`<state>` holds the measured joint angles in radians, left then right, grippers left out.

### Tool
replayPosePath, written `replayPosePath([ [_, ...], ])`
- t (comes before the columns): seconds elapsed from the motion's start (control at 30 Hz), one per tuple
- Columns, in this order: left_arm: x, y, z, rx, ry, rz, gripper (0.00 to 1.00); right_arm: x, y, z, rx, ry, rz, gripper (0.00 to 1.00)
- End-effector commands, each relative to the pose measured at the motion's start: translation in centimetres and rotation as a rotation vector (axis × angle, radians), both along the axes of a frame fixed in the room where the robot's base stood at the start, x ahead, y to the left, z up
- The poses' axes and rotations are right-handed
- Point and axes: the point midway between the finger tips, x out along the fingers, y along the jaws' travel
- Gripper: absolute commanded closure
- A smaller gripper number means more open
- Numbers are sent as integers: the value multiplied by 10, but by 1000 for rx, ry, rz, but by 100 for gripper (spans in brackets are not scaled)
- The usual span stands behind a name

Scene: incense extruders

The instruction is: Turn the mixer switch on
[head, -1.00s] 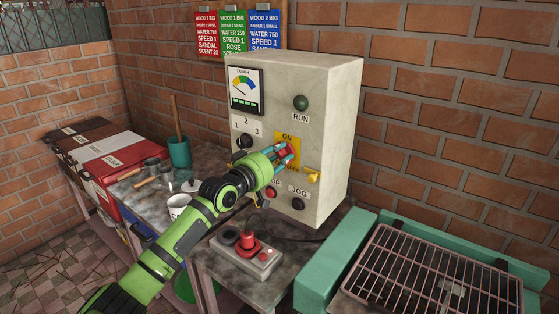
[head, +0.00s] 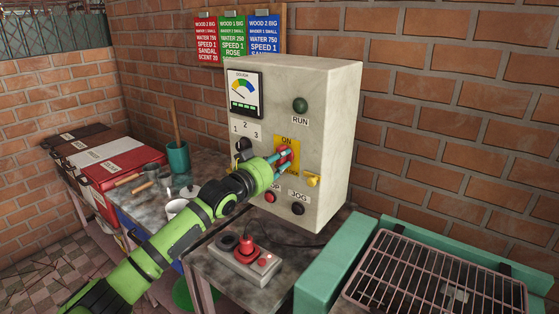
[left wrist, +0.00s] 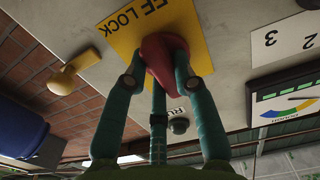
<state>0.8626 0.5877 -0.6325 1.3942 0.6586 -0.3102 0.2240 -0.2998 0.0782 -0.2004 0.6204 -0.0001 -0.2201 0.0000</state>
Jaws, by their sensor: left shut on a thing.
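The grey control box (head: 330,150) stands on the table against the brick wall. Its mixer switch is a red knob (left wrist: 160,58) on a yellow plate (left wrist: 195,25) marked ON in the head view, with part of an OFF LOCK label in the left wrist view. My left gripper (head: 286,158) is shut on this red knob, its teal fingers around it, as the left wrist view (left wrist: 158,75) also shows. The fingers partly hide the knob in the head view. My right gripper is not in view.
A yellow lever (head: 313,180) is right of the switch. A green RUN lamp (head: 300,105), selector knob (head: 244,144), red button (head: 270,197) and black JOG button (head: 297,208) are on the panel. A pendant (head: 245,254) lies below; a grill (head: 440,285) is right.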

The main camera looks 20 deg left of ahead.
Motion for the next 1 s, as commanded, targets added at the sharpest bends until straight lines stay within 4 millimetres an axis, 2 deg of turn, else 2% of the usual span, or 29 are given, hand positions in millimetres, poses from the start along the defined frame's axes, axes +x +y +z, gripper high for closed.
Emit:
replayPosePath([
  [0.53,0,0,-1,25,-8,0,100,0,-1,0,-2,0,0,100],
  [0.57,0,0,-1,24,-8,0,61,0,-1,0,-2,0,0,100],
  [0.6,0,0,-1,24,-8,0,48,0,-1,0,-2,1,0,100],
  [1.0,-3,1,-1,21,-8,0,48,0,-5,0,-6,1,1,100],
])
